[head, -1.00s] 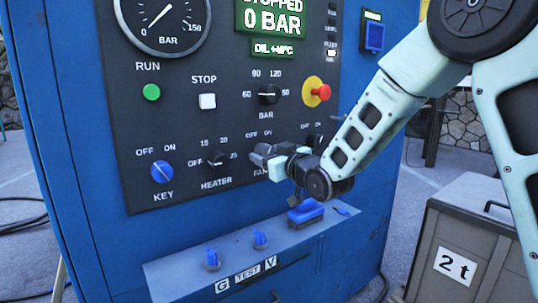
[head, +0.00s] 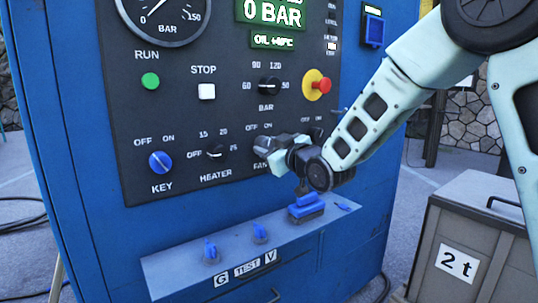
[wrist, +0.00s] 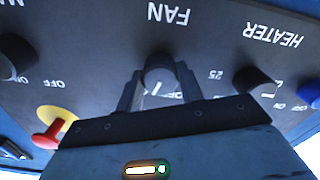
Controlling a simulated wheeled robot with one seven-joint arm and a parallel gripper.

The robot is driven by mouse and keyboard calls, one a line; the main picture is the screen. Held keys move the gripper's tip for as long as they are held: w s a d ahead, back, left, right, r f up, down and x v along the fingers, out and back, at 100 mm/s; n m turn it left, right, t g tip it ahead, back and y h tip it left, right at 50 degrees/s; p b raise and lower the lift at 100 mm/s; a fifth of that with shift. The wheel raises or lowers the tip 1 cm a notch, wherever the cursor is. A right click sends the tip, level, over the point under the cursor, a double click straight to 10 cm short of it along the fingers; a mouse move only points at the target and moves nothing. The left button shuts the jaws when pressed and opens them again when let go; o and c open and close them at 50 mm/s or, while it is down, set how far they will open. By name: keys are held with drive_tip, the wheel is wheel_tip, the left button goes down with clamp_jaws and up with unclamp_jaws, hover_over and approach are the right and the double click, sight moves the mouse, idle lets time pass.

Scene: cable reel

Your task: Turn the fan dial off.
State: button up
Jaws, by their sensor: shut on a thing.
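The fan dial (wrist: 158,77) is a dark round knob above the FAN label, on the dark control panel (head: 120,110). My gripper (wrist: 158,88) is shut on it, with one finger on each side in the wrist view. That view shows the panel upside down. The dial's white mark tilts down and left there, apparently away from the OFF print; the finger edges partly hide the lettering. In the head view my gripper (head: 264,147) is at the panel below the OFF and ON prints and hides most of the dial.
The heater dial (head: 216,150) is left of the fan dial, and the blue key switch (head: 161,162) is farther left. A red emergency button (head: 322,86) is above right. A ledge (head: 175,275) below carries blue valves and a blue-topped block (head: 306,208).

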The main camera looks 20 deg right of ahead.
drive_tip(key=n+b, duration=0.6)
drive_tip(key=shift+f, duration=0.2)
drive_tip(key=n+b, duration=0.3)
drive_tip(key=shift+r, duration=0.15)
drive_tip(key=shift+n+b, duration=0.3)
drive_tip(key=shift+n, duration=0.1)
drive_tip(key=o, duration=1)
drive_tip(key=shift+s+r, duration=0.1)
drive_tip(key=p+v, duration=0.1)
drive_tip(key=v, duration=1.6)
drive_tip(key=shift+s, duration=0.1)
